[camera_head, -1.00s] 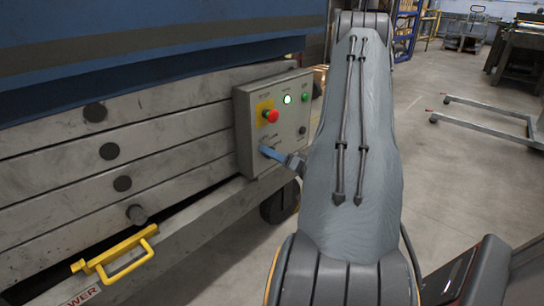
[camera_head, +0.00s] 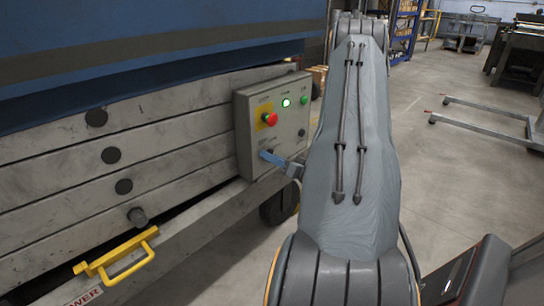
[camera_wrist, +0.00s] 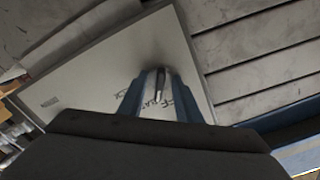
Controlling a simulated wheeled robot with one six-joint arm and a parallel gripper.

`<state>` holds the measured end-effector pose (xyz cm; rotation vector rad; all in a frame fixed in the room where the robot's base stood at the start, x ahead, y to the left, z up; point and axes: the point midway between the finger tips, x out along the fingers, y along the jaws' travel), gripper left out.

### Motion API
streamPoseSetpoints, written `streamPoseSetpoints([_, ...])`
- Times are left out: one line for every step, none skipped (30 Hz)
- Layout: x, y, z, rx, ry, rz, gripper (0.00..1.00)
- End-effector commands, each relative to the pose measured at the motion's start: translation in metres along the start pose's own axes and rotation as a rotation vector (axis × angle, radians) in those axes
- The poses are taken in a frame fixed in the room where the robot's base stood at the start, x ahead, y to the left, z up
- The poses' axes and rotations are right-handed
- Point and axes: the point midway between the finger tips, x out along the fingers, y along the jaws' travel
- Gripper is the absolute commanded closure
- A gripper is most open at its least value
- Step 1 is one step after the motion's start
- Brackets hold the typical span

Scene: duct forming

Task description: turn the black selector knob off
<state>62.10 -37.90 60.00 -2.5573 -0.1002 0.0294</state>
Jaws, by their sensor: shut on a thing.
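My gripper (camera_head: 264,154) reaches the lower left of the grey control box (camera_head: 244,130) in the head view, its blue fingers at the panel face. In the wrist view, my gripper (camera_wrist: 161,96) is shut on the black selector knob (camera_wrist: 160,78), which shows as a dark grip with a pale edge between the two blue fingers. The fingers and wrist hide part of the knob and its label. In the head view the fingers cover most of the knob, and its pointing direction is hard to read.
The box carries a red emergency button (camera_head: 270,119), a lit green lamp (camera_head: 286,102), a green button (camera_head: 304,100) and a small black control (camera_head: 302,132). A yellow handle (camera_head: 115,259) sticks out at the lower left. Open floor lies to the right.

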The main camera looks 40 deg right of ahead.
Motion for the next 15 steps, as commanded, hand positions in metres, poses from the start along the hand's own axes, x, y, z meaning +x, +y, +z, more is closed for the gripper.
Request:
streamPoseSetpoints([-0.0006, -0.0009, -0.0008, -0.036, -0.001, 0.001, 0.91])
streamPoseSetpoints([-0.0007, -0.0009, -0.0006, -0.061, -0.002, 0.001, 0.91])
streamPoseSetpoints([-0.0008, -0.0009, -0.0003, -0.096, -0.002, 0.001, 0.91])
streamPoseSetpoints([-0.0008, -0.0009, -0.0003, -0.122, -0.002, 0.001, 0.91])
streamPoseSetpoints([-0.0007, -0.0009, -0.0004, -0.148, -0.002, 0.001, 0.91])
streamPoseSetpoints([-0.0006, -0.0009, -0.0006, -0.184, -0.002, 0.001, 0.91])
streamPoseSetpoints([-0.0006, -0.0009, -0.0006, -0.21, -0.002, 0.001, 0.91])
streamPoseSetpoints([-0.0005, -0.0008, -0.0006, -0.235, -0.002, 0.001, 0.91])
streamPoseSetpoints([-0.0005, -0.0008, -0.0004, -0.268, -0.002, 0.001, 0.91])
streamPoseSetpoints([-0.0006, -0.0007, -0.0001, -0.293, -0.002, 0.0, 0.91])
streamPoseSetpoints([-0.0006, -0.0007, 0.0001, -0.317, -0.002, 0.0, 0.91])
streamPoseSetpoints([-0.0006, -0.0007, 0.0002, -0.347, -0.003, 0.0, 0.91])
streamPoseSetpoints([-0.0006, -0.0007, 0.0002, -0.369, -0.002, 0.0, 0.91])
streamPoseSetpoints([-0.0005, -0.0008, 0.0002, -0.389, -0.003, 0.0, 0.91])
streamPoseSetpoints([-0.0005, -0.0007, 0.0002, -0.416, -0.002, 0.0, 0.91])
